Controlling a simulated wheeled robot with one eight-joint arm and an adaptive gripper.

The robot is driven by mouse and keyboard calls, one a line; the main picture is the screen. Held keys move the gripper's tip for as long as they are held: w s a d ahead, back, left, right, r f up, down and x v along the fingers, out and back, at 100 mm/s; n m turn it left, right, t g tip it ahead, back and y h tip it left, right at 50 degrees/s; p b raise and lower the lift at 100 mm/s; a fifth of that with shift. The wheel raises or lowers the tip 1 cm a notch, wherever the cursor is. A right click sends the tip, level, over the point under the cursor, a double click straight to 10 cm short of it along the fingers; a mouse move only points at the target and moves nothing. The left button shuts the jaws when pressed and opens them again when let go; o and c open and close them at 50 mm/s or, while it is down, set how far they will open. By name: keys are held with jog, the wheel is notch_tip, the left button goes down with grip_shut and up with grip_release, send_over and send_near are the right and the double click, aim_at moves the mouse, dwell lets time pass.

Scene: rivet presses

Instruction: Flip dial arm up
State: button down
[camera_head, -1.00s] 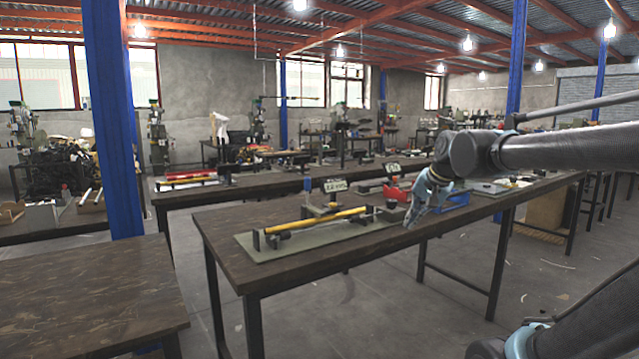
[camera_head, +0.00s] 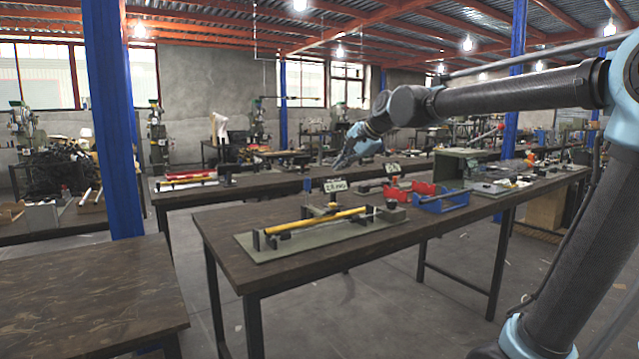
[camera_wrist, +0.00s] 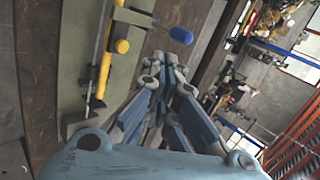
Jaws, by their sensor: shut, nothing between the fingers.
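A fixture with a long yellow bar (camera_head: 315,222) lies on a grey-green plate (camera_head: 275,250) on the near dark table. A blue-tipped handle (camera_head: 307,185) rises behind the bar; its tip also shows in the wrist view (camera_wrist: 181,35), beyond my fingers. The yellow bar shows there too (camera_wrist: 104,72). I cannot tell for sure which part is the dial arm. My gripper (camera_head: 340,165) is raised above and behind the fixture, right of the blue handle, apart from it. In the wrist view its fingers (camera_wrist: 170,65) are shut and empty.
A sign (camera_head: 335,185) stands behind the fixture. A red bin (camera_head: 398,189) and a blue bin (camera_head: 440,200) sit to the right on the same table. A blue pillar (camera_head: 112,120) stands at left. The front left table (camera_head: 90,295) is bare.

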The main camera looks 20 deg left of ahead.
jog(key=x, duration=1)
jog(key=shift+w+a, duration=0.6)
jog(key=shift+a, duration=0.3)
jog(key=shift+w+a, duration=0.5)
jog(key=shift+a, duration=0.3)
jog(key=shift+a, duration=0.1)
